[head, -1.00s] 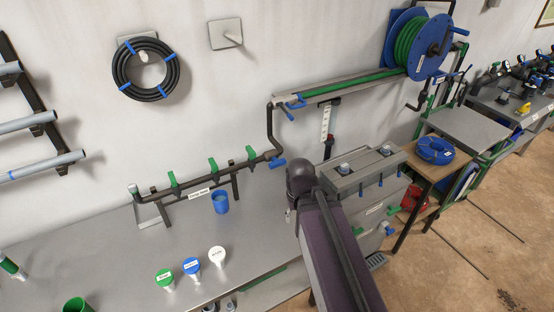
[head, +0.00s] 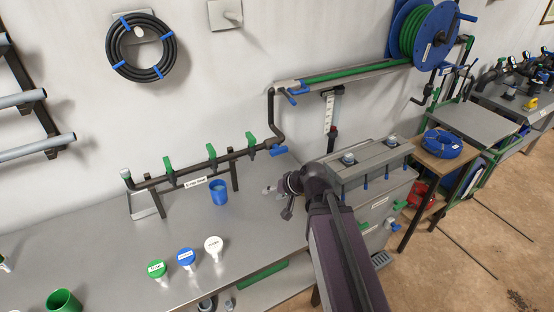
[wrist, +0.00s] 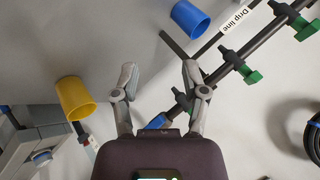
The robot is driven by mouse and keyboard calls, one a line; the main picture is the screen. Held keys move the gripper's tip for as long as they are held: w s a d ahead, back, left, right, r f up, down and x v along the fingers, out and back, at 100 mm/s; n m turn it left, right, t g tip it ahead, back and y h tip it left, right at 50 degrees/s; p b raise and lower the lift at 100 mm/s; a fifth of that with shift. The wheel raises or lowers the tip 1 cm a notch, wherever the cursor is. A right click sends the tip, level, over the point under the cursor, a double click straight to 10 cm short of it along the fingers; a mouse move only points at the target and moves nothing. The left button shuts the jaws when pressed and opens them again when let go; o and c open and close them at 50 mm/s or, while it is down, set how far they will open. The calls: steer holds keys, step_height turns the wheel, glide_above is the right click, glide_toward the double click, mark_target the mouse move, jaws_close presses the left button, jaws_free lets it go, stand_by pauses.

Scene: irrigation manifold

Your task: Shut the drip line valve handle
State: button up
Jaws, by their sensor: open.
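A dark pipe manifold (head: 190,173) stands on the bench against the wall, with a white "Drip line" label (head: 195,182) on its lower rail. Green handles sit along it: left (head: 168,165), middle (head: 211,152) and right (head: 250,142). A blue handle (head: 278,150) is at its right end. I cannot tell which handle the label belongs to. My gripper (head: 268,189) is open and empty, in front of the manifold's right end, apart from it. In the wrist view its spread fingers (wrist: 160,72) show, with a green handle (wrist: 182,100) beyond the right finger, partly hidden.
A blue cup (head: 219,192) stands before the manifold. Green, blue and white capped pieces (head: 186,258) stand nearer the front edge. A yellow cup (wrist: 76,98) shows in the wrist view. A grey box (head: 370,165) stands right of my gripper. The bench's middle is mostly clear.

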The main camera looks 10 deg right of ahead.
steer(key=w+d+m+t+y+b, duration=0.2)
steer(key=w+m+t+b, duration=0.2)
steer(key=w+t+b, duration=0.2)
steer(key=m+t+h+b, duration=0.3)
steer(key=m+t+b, duration=0.3)
steer(key=m, duration=0.2)
glide_toward(280, 152)
steer(key=shift+s+d, duration=0.4)
steer(key=shift+w, duration=0.15)
steer(key=shift+a+f+x, duration=0.1)
steer(key=shift+a+x, duration=0.05)
steer(key=shift+x, duration=3.25)
steer(key=shift+a+f+x, duration=0.1)
steer(key=shift+a+x, duration=0.05)
steer(key=shift+x, duration=3.2)
jaws_close()
